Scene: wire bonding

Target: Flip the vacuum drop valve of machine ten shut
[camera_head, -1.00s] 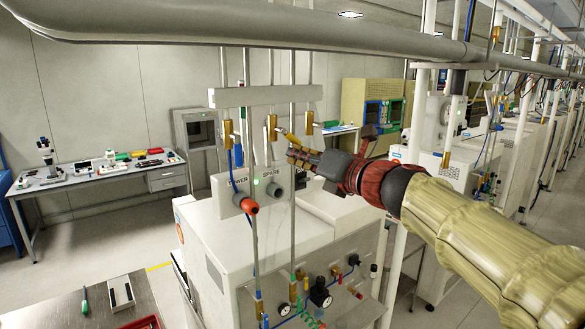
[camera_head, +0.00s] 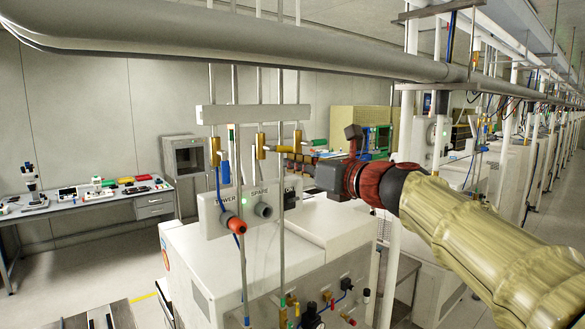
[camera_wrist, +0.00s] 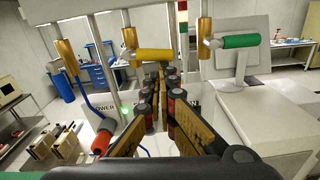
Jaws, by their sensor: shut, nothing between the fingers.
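A row of brass valves hangs on vertical pipes above a white machine. In the head view the middle valve's yellow handle (camera_head: 284,149) points right, crosswise to its pipe; it also shows in the wrist view (camera_wrist: 155,55). A green handle (camera_wrist: 240,41) on the valve to the right is also crosswise. A blue handle (camera_head: 226,173) hangs down on the left valve. My gripper (camera_head: 297,157) is shut and empty, just below the yellow handle; its fingertips (camera_wrist: 165,74) show beneath the handle in the wrist view. I cannot tell whether they touch it. No valve label is readable.
A grey label bar (camera_head: 254,113) spans the pipes above the valves. A thick grey pipe (camera_head: 250,45) crosses overhead. A bench (camera_head: 95,205) stands at the far left.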

